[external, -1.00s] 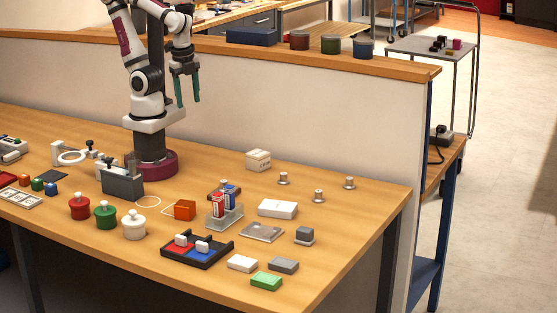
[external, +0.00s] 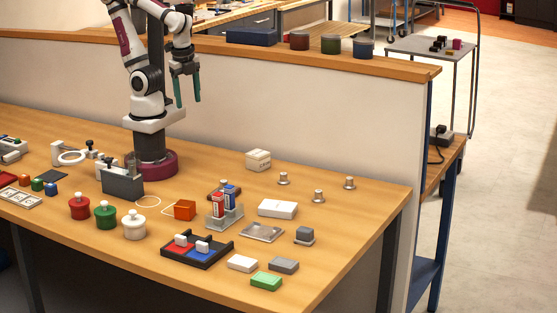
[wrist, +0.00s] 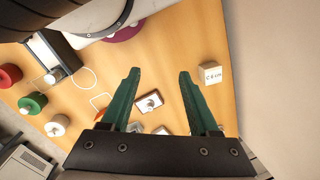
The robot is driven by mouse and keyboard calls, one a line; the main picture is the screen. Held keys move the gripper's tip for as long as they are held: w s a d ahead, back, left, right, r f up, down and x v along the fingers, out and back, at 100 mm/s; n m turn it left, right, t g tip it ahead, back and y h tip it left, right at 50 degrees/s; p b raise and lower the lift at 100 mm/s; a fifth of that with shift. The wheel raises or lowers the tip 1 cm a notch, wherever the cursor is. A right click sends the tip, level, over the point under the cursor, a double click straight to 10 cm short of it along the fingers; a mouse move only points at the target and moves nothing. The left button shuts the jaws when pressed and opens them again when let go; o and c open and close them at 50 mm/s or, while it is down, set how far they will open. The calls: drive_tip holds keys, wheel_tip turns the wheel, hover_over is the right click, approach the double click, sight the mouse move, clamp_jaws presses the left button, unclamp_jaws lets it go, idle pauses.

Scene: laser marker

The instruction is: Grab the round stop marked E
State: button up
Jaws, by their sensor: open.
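Three small round metal stops stand upright on the right part of the table in the external view: one at the left (external: 284,179), one in the middle (external: 318,196) and one at the right (external: 349,183). Any letters on them are too small to read, so I cannot tell which is E. My gripper (external: 188,102) hangs high above the table, left of and well apart from the stops. Its two green fingers are spread with nothing between them, as the wrist view (wrist: 158,75) also shows. I cannot make out the stops in the wrist view.
A white lettered block (external: 258,160) stands left of the stops. A white box (external: 277,209) and a clear holder with red and blue items (external: 224,215) stand nearer the front. A low partition (external: 330,130) runs behind the table.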

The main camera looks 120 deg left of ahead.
drive_tip(key=w+a+m+g+y, duration=0.1)
drive_tip(key=w+a+m+y, duration=0.2)
drive_tip(key=w+a+y, duration=0.4)
drive_tip(key=m+t+y, duration=0.1)
drive_tip(key=m+t, duration=1)
drive_tip(key=m, duration=0.7)
hover_over(347, 178)
drive_tip(key=s+d, duration=0.9)
drive_tip(key=d, duration=0.1)
drive_tip(key=f, duration=1.5)
drive_tip(key=shift+s+a+f, duration=0.1)
drive_tip(key=shift+s+f, duration=0.1)
drive_tip(key=shift+f, duration=0.2)
drive_tip(key=x, duration=1)
drive_tip(key=f+x, duration=0.1)
drive_tip(key=x, duration=0.4)
drive_tip(key=shift+w+a, duration=0.1)
drive_tip(key=shift+a, duration=0.05)
clamp_jaws()
